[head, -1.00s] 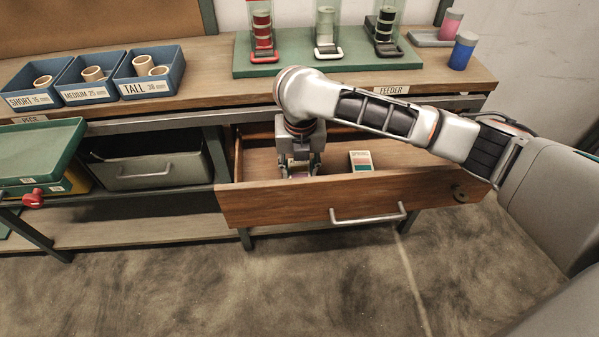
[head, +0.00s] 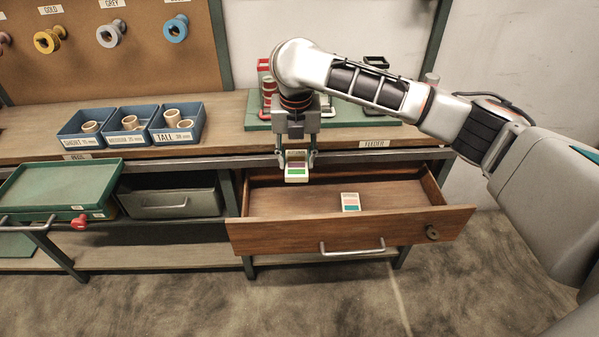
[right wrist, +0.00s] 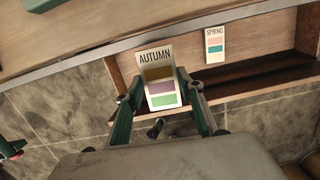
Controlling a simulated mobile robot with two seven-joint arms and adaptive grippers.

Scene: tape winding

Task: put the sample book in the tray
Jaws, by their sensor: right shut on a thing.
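My right gripper (head: 297,160) points down and is shut on a sample book (head: 297,173), a small pale card with colour bands. In the right wrist view this book (right wrist: 160,87) reads AUTUMN and sits between the two fingers. It is held above the back left of the open drawer. A second sample book (head: 350,202), marked SPRING in the right wrist view (right wrist: 215,45), lies inside the drawer. A green tray (head: 60,185) stands at the left, well away from the gripper. My left gripper is not in view.
The open wooden drawer (head: 350,233) juts out below the bench (head: 225,140). Blue bins of rolls (head: 178,136) stand on the bench at left, and a green feeder board (head: 255,112) is behind my arm. A grey bin (head: 170,203) sits between tray and drawer.

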